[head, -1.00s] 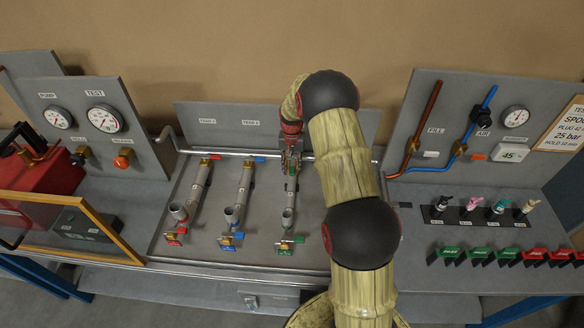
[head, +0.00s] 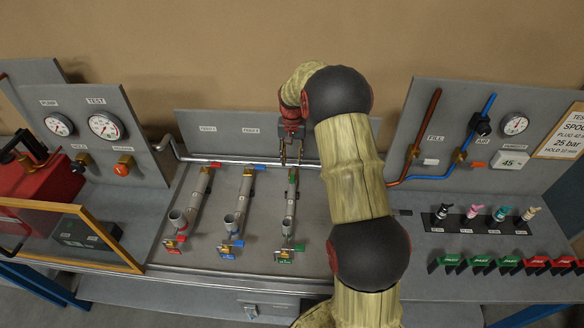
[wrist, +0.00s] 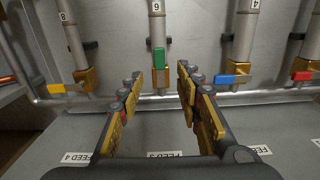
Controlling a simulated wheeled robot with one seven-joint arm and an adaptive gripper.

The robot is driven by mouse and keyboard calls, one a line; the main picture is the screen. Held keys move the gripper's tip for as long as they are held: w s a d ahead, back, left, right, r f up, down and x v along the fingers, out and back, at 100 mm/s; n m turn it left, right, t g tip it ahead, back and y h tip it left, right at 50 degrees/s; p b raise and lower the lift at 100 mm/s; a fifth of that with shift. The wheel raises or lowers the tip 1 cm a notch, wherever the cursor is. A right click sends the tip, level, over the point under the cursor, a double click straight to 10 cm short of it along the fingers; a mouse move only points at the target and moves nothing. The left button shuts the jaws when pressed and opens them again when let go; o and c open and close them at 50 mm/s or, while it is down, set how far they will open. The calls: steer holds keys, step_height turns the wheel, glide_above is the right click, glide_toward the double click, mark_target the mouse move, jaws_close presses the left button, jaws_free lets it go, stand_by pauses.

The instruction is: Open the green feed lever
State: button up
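The green feed lever (wrist: 158,60) is in the middle of the wrist view, on the pipe marked 6. Its handle lies in line with the pipe, above the brass valve. It shows small in the head view (head: 293,172) at the top of the third pipe. My gripper (wrist: 160,85) is open, with its two gold fingers apart and nothing between them. The lever shows beyond the gap between the fingertips, and I see no contact. In the head view my gripper (head: 291,158) hangs over the rail behind the pipe.
A blue lever (wrist: 227,80) and a red lever (wrist: 302,76) sit crosswise on the neighbouring pipes. A metal rail (head: 230,160) runs behind the valves, before a back panel (head: 225,122). My arm hides part of the bench.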

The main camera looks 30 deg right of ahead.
steer(key=shift+r, duration=1.15)
